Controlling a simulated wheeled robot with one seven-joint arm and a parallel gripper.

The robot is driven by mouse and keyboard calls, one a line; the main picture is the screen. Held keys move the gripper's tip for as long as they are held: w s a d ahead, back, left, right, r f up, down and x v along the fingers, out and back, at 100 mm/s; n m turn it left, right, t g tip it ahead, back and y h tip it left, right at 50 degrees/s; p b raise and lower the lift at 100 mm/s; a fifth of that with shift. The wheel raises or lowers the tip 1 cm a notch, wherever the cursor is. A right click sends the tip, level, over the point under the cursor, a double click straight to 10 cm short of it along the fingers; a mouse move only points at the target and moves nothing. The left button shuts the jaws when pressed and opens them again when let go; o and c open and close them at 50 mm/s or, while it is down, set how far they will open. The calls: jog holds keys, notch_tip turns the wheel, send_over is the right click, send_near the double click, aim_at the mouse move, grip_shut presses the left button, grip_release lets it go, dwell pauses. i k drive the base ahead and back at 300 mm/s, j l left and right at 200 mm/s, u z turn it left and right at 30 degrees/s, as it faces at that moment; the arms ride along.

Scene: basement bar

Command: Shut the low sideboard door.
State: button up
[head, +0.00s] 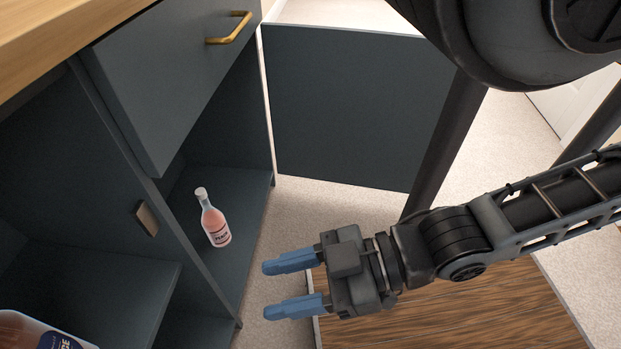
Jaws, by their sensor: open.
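The low sideboard (160,203) is dark grey-blue with a wooden top and fills the left of the head view. Its door (350,105) stands wide open, swung out to the right from the far edge of the compartment. I see the door as a flat dark panel; part of its right side is hidden behind my arm. My gripper (268,288) is open and empty, with its blue fingers pointing left toward the open compartment. It is nearer to me than the door panel and apart from it.
A pink bottle (216,222) stands inside the open compartment. Another bottle (35,332) shows at the lower left. A drawer with a brass handle (230,29) is above the compartment. A wood-grained surface (450,305) lies below my arm. Pale carpet (325,205) is clear before the door.

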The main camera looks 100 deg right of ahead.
aim_at(364, 107)
jog(key=k+u, duration=0.45)
jog(key=k, duration=0.2)
jog(key=k+l+u, duration=0.15)
jog(key=k+u, duration=0.25)
jog(key=k+l+u, duration=0.1)
jog(key=k+u, duration=0.15)
jog(key=u, duration=0.15)
jog(key=k+u, duration=0.4)
jog(key=k+j+u, duration=0.2)
jog(key=u, duration=0.2)
jog(key=k+u, duration=0.45)
jog(key=k, duration=0.25)
jog(key=k+l+z, duration=0.55)
jog(key=k, duration=0.2)
jog(key=k+l+z, duration=0.35)
jog(key=l+z, duration=0.2)
jog(key=k+l+z, duration=0.1)
jog(key=l+z, duration=0.15)
jog(key=k+l, duration=0.15)
jog(key=l, duration=0.2)
jog(key=k+l+z, duration=0.1)
jog(key=l, duration=0.3)
jog(key=k+l+z, duration=0.1)
jog(key=l, duration=0.25)
jog(key=k+l, duration=0.2)
jog(key=l, duration=0.2)
